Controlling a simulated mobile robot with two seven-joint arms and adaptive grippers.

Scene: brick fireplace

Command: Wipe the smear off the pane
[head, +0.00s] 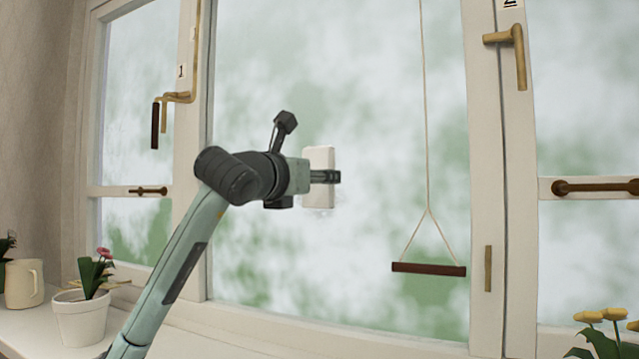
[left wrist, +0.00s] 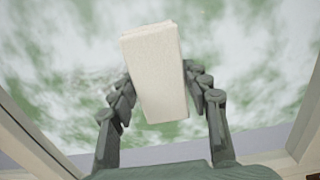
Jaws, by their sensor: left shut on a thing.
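My left gripper (head: 322,176) is shut on a whitish block-shaped wiper (head: 319,158), which is upright in front of the middle window pane (head: 370,90). In the left wrist view the wiper (left wrist: 158,75) sits between the two dark fingers of the gripper (left wrist: 160,98). I cannot tell whether the wiper touches the glass. A faint pale mark (head: 320,212) shows just below the wiper and may be part of the smear. The blurred white and green behind the glass makes the smear's extent hard to tell. My right gripper is not in view.
A swing-like wooden bar (head: 429,269) hangs on a cord right of my gripper. Brass handles (head: 519,55) stick out from the frames. A potted flower (head: 82,315) and a cream mug (head: 24,284) stand at lower left; yellow flowers (head: 603,318) are at lower right.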

